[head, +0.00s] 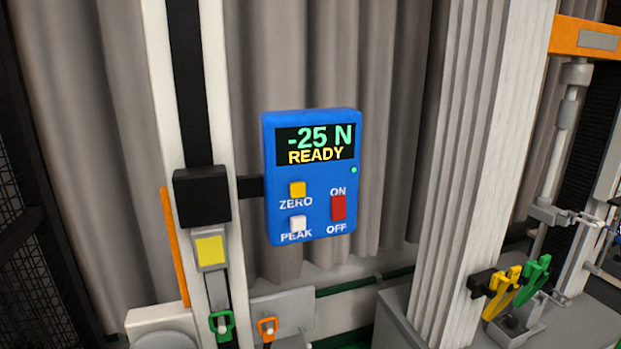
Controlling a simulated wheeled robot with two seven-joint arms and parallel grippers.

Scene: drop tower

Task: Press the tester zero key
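The blue tester box (312,210) hangs at the middle of the head view, fixed by a dark arm to a pale column on its left. Its screen (316,143) reads "-25 N" in green and "READY" in yellow. The yellow zero key (297,189) sits below the screen, above the word ZERO. A white key (298,223) marked PEAK is under it. A red rocker switch (338,207) between ON and OFF is to the right. A small green light shows at the box's right edge. Neither of my grippers is in view.
The pale column (225,110) with a black block (202,196) stands left of the box. A thick pale post (490,120) stands to the right. Green and yellow clamps (530,280) are at the lower right. Grey curtain (395,120) hangs behind; space before the box looks clear.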

